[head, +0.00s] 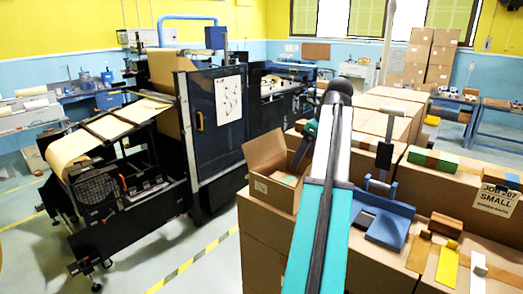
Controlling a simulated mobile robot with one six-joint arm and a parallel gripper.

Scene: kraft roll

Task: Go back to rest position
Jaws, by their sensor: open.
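My arm reaches up from the bottom middle of the head view, with a teal and white link and a dark joint at its top. My gripper cannot be made out; the arm's own links may hide it. The task names no other object.
Cardboard boxes (265,235) stand around my arm. On them are an open carton (275,165), a blue tool with an upright handle (390,222), a yellow piece (447,263) and a sign (494,194). A dark roll machine (215,130) stands left. Floor (205,262) shows between.

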